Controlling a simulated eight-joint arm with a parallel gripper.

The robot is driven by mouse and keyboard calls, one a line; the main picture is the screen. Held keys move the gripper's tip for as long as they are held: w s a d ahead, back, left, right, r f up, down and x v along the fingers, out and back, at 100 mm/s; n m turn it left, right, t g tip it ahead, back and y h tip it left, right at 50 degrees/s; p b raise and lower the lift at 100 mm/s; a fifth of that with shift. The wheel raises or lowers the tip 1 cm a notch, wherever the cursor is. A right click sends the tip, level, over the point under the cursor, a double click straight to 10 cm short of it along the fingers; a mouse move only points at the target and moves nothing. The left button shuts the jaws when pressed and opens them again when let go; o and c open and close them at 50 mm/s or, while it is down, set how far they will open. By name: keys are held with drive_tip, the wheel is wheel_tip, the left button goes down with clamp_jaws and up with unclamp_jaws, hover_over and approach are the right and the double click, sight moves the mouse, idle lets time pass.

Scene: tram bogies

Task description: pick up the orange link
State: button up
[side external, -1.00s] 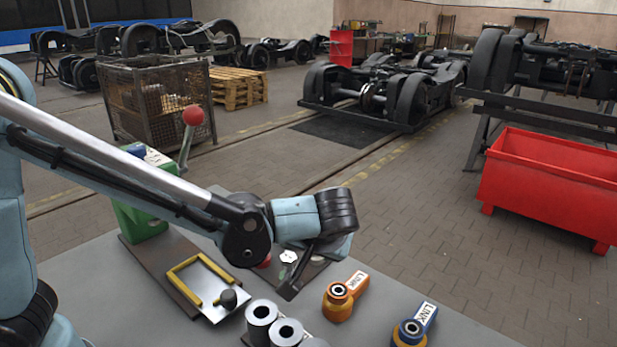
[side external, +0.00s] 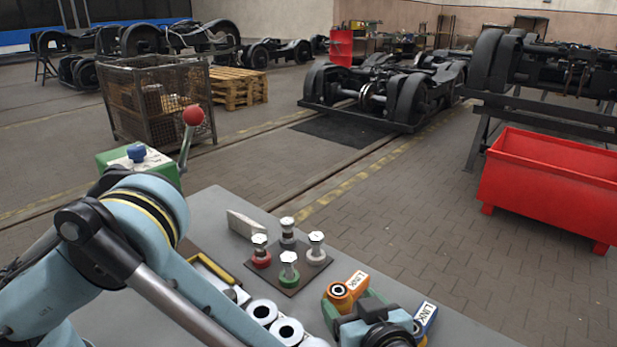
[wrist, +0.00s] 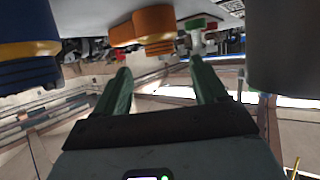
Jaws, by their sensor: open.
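The orange link (side external: 338,293), with a white LINK label and a dark-ringed bore, is on the grey table near its front right. My gripper (side external: 352,306) is low beside it, its green fingers around or just short of the link; the side view does not settle which. In the wrist view my gripper (wrist: 158,66) is open with nothing between its fingers. The orange link (wrist: 145,28) shows there just past the fingertips, roughly in line with the gap. My wrist hides part of the link in the side view.
A blue link (side external: 424,318) with a yellow base is close on the right, also in the wrist view (wrist: 28,55). Grey rings (side external: 262,311) stand to the left. A dark plate (side external: 286,276) with several coloured-base bolts is behind. A green lever box (side external: 140,160) is at the back left.

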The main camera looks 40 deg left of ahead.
sight(340, 294)
drive_tip(key=x, duration=0.4)
drive_tip(key=shift+w+a+f, duration=0.15)
drive_tip(key=shift+a+f, duration=0.1)
drive_tip(key=shift+f, duration=0.1)
drive_tip(key=shift+c, duration=0.4)
clamp_jaws()
